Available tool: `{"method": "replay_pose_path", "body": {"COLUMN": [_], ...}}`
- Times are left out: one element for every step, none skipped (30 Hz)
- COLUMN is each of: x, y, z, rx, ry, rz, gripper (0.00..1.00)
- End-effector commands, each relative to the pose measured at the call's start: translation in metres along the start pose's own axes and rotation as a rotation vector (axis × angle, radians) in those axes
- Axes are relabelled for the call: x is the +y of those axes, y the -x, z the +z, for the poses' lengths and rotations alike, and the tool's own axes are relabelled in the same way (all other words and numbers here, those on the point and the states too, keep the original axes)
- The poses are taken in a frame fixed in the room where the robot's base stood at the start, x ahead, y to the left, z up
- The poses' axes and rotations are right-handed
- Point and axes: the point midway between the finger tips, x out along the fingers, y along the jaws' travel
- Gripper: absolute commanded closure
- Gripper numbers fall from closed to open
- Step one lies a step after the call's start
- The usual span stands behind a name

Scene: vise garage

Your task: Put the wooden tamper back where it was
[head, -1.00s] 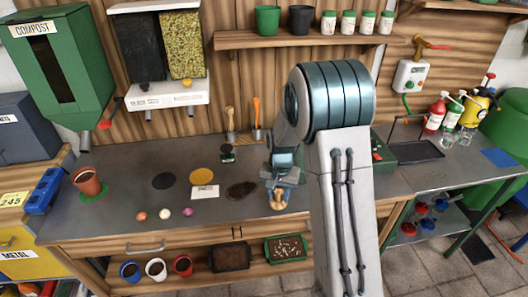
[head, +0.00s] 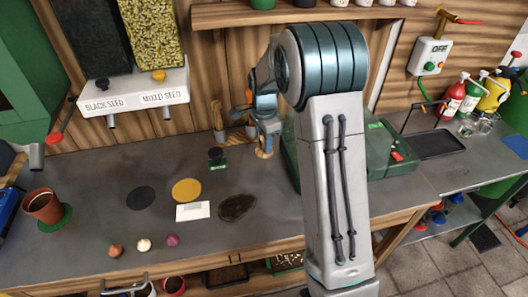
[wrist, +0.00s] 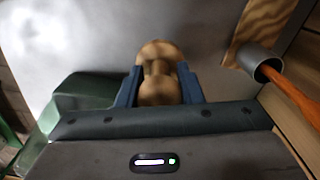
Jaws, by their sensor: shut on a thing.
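The wooden tamper (wrist: 158,72) is light brown with a rounded head and sits between the two blue fingers of my gripper (wrist: 160,90) in the wrist view. In the head view my gripper (head: 266,135) holds the tamper (head: 265,150) above the back of the bench, right of the tool holder, its lower part showing. A wooden holder (wrist: 254,28) with a grey cup (wrist: 262,60) and an orange handle (wrist: 290,95) is to the right in the wrist view. The holder (head: 235,138) is partly hidden by my gripper in the head view.
A small black item with a green label (head: 217,157) stands left of my gripper. A white card (head: 193,211), yellow disc (head: 187,190) and dark patch (head: 237,207) lie on the bench (head: 90,185). A green box (head: 385,150) stands right, behind my arm.

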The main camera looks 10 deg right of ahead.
Motion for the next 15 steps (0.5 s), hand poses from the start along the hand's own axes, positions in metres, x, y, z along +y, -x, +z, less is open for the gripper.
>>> {"method": "replay_pose_path", "body": {"x": [0.0, 0.0, -0.001, -0.001, 0.0, 0.0, 0.0, 0.0, 0.001, 0.0, 0.0, 0.0, 0.0, 0.0, -0.001], "y": [-0.006, -0.008, -0.011, -0.013, -0.015, -0.018, -0.022, -0.026, -0.032, -0.036, -0.041, -0.046, -0.048, -0.049, -0.05], "z": [0.0, 0.0, 0.0, 0.0, 0.001, 0.001, 0.0, 0.0, 0.0, 0.0, 0.0, 0.0, 0.0, 0.0, 0.0], "rx": [-0.001, 0.0, 0.0, 0.0, 0.0, 0.0, 0.0, -0.001, -0.001, -0.001, -0.001, -0.001, -0.001, 0.0, 0.0], "ry": [0.001, 0.001, 0.002, 0.002, 0.002, 0.002, 0.001, 0.001, 0.001, 0.001, 0.0, 0.0, 0.0, 0.0, 0.001], "rz": [0.002, 0.001, 0.0, 0.0, 0.0, 0.001, 0.001, 0.002, 0.004, 0.003, 0.003, 0.002, 0.0, 0.0, -0.002], "gripper": [0.85, 0.85, 0.85, 0.85, 0.85, 0.85, 0.85, 0.85, 0.85, 0.85, 0.85, 0.85, 0.85, 0.85, 0.85]}}
